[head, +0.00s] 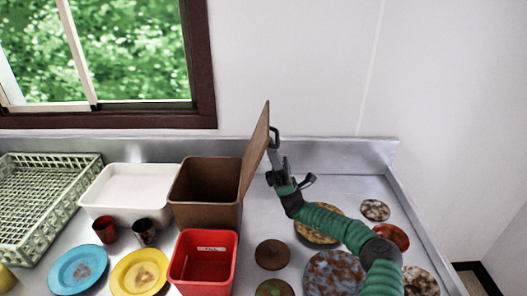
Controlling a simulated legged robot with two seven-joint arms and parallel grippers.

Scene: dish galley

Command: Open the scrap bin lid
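The brown bin (205,213) stands on the steel counter with its top uncovered and its dark inside showing. Its brown lid (256,150) stands up at the bin's right edge, leaning slightly to the right. A dark handle-like loop (275,133) shows on the lid's right side. My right gripper (275,158), on the green ribbed arm, is at the lid's right face, just below the loop. Whether its fingers touch or grip anything is too small to tell. My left gripper is not in view.
A red tub (203,262) with a label stands in front of the bin. A white tub (130,192) and a green rack (45,200) are to the left. Cups and plates lie in front. Several dirty plates (334,272) lie under and around my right arm.

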